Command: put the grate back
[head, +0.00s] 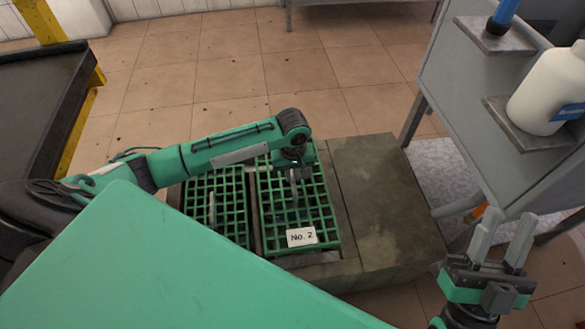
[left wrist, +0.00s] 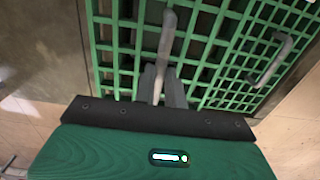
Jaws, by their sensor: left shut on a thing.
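The green grate marked "No. 2" (head: 318,212) is at the right of two grates over the stone block, and it also shows in the left wrist view (left wrist: 125,62). My left gripper (head: 293,178) is above it, shut on its grey upright handle (left wrist: 166,45). I cannot tell whether this grate is seated or a little raised. A second green grate (head: 232,205) with its own handle (left wrist: 272,60) lies to its left in the head view. My right gripper (head: 502,238) is open and empty at the lower right, away from the grates.
The stone block (head: 385,195) has a bare flat top right of the grates. A grey stand (head: 465,125) with small shelves holds a white bottle (head: 550,95) at the right. A dark table (head: 40,100) is at the left. Tiled floor behind is clear.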

